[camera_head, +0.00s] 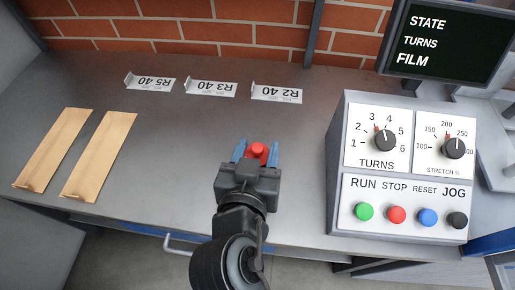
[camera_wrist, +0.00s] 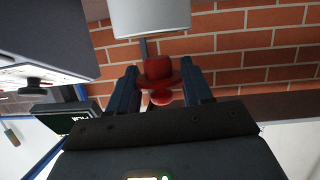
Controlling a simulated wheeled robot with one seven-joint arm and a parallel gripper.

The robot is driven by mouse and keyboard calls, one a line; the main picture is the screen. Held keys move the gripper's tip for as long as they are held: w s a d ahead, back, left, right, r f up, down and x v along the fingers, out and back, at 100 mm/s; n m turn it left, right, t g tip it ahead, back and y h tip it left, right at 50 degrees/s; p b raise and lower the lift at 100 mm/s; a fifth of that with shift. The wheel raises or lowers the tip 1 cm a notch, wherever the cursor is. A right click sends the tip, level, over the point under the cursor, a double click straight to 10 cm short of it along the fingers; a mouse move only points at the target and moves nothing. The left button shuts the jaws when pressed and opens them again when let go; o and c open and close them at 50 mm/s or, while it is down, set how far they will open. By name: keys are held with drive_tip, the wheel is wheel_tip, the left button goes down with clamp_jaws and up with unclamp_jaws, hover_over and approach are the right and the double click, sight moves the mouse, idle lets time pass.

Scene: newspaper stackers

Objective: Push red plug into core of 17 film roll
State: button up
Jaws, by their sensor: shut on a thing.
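My gripper (camera_head: 256,154) is shut on the red plug (camera_head: 257,150) between its blue fingers, above the front part of the grey bench. In the wrist view the red plug (camera_wrist: 159,72) sits between the two dark blue fingertips of my gripper (camera_wrist: 160,85), its wide flange crossing between them. A pale grey cylindrical thing (camera_wrist: 150,18) is just beyond the plug at the top edge of the wrist view, partly cut off. I cannot tell whether it is the 17 film roll, and no number on it is visible. No film roll shows in the head view.
A control box (camera_head: 400,170) with dials and buttons stands right of my gripper, below a dark screen (camera_head: 455,40). Two tan strips (camera_head: 100,155) lie at left. The middle bench is clear.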

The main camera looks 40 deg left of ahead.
drive_tip(key=shift+f, duration=0.3)
drive_tip(key=shift+b, duration=0.55)
idle(1.6)
drive_tip(key=shift+f+b, duration=0.8)
drive_tip(key=shift+f, duration=0.1)
drive_tip(key=shift+r, duration=0.1)
drive_tip(key=shift+r+p, duration=0.3)
drive_tip(key=shift+r, duration=0.1)
idle(0.9)
drive_tip(key=shift+f+b, duration=0.5)
drive_tip(key=shift+b, duration=0.25)
idle(0.9)
drive_tip(key=shift+r+p, duration=0.35)
drive_tip(key=shift+r, duration=0.15)
